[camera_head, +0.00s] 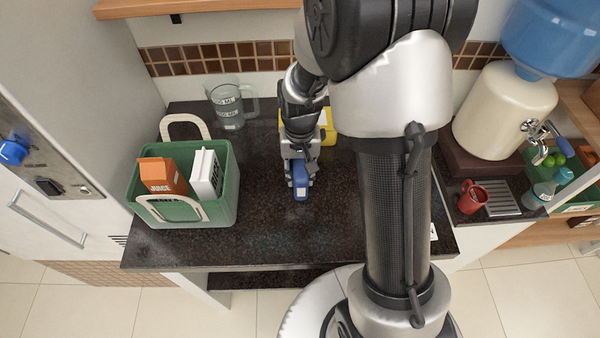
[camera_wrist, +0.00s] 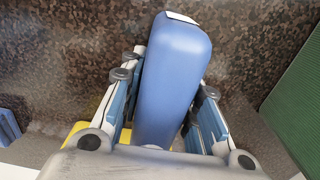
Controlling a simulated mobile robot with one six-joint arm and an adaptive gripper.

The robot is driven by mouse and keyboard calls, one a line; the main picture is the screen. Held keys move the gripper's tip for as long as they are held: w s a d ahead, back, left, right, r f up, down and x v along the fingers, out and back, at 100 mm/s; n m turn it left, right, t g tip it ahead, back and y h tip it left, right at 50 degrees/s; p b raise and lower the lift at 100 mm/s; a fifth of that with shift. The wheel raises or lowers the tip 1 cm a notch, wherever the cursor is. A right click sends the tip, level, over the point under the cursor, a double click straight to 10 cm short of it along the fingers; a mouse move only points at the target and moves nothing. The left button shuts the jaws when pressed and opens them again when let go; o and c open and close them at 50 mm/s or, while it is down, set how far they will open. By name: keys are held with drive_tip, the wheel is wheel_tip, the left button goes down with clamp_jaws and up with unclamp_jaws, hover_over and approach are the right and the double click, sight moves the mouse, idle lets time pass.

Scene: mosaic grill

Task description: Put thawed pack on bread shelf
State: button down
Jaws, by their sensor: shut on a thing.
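My gripper (camera_head: 300,184) is shut on a blue pack (camera_head: 300,193) over the dark speckled counter (camera_head: 270,235). In the wrist view the blue pack (camera_wrist: 172,75) is a long rounded block with a white patch at its far end. It lies between the two fingers of my gripper (camera_wrist: 165,105), and its near end is hidden by the gripper. I cannot tell whether it touches the counter. I cannot tell which surface is the bread shelf; a wooden shelf (camera_head: 190,6) shows at the top left and a dark lower shelf (camera_head: 270,278) shows under the counter.
A green basket (camera_head: 190,217) with an orange juice carton (camera_head: 163,176) and a white carton (camera_head: 206,175) stands left. A clear jug (camera_head: 228,105) stands behind it. A yellow thing (camera_head: 328,132) lies behind my gripper. A water dispenser (camera_head: 505,110) and red mug (camera_head: 471,197) stand right. The front counter is clear.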

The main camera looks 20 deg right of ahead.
drive_tip(key=shift+r, duration=0.15)
drive_tip(key=c, duration=1.2)
unclamp_jaws()
drive_tip(key=shift+f, duration=0.2)
